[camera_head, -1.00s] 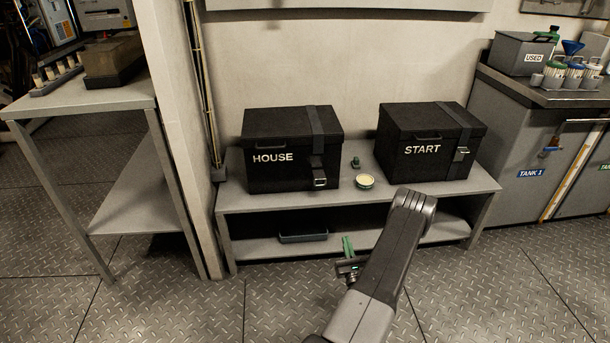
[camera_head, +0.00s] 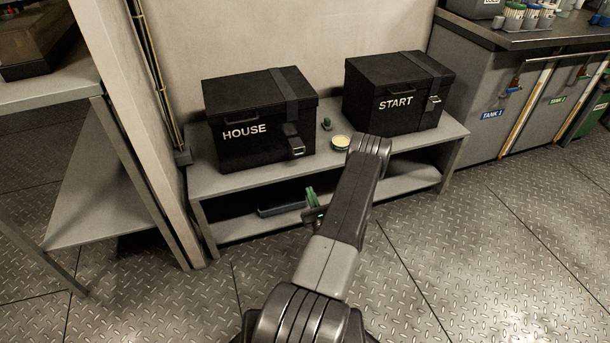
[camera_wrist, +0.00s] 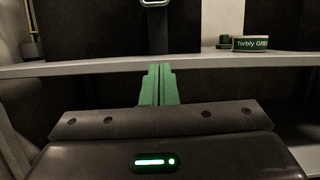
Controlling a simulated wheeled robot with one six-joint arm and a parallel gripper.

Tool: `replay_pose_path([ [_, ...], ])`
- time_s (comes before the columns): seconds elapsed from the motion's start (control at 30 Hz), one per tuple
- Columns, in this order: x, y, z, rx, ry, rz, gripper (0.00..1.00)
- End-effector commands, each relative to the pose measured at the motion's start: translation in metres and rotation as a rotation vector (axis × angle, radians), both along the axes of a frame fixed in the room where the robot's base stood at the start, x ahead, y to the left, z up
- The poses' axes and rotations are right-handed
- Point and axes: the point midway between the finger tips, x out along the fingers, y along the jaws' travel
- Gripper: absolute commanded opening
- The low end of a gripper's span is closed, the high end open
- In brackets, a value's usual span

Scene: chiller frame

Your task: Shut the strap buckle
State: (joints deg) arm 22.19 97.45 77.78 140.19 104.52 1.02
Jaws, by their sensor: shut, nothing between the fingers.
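Two black boxes stand on the grey bench, the HOUSE box (camera_head: 258,118) on the left and the START box (camera_head: 398,95) on the right. Each has a dark strap over its lid and a metal buckle on its front: the HOUSE buckle (camera_head: 297,147) and the START buckle (camera_head: 434,101). In the wrist view a buckle (camera_wrist: 154,3) on a strap is cut off by the top edge, above my gripper. My gripper (camera_head: 311,196), with green fingers (camera_wrist: 159,84), is shut and empty in front of the bench, below its top. Whether either buckle is latched is too small to tell.
The bench top (camera_head: 212,184) has a front edge just beyond my fingers. A round tin (camera_head: 341,142) and a small green item (camera_head: 327,124) stand between the boxes. A dark tray (camera_head: 281,209) lies on the lower shelf. Floor is open to the right.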

Motion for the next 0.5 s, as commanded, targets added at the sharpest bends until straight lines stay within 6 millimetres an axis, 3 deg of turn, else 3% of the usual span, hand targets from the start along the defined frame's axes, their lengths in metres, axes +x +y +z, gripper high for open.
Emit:
replay_pose_path([
  [0.5, 0.089, 0.031, 0.033, -0.001, -0.005, 0.001, 0.0],
])
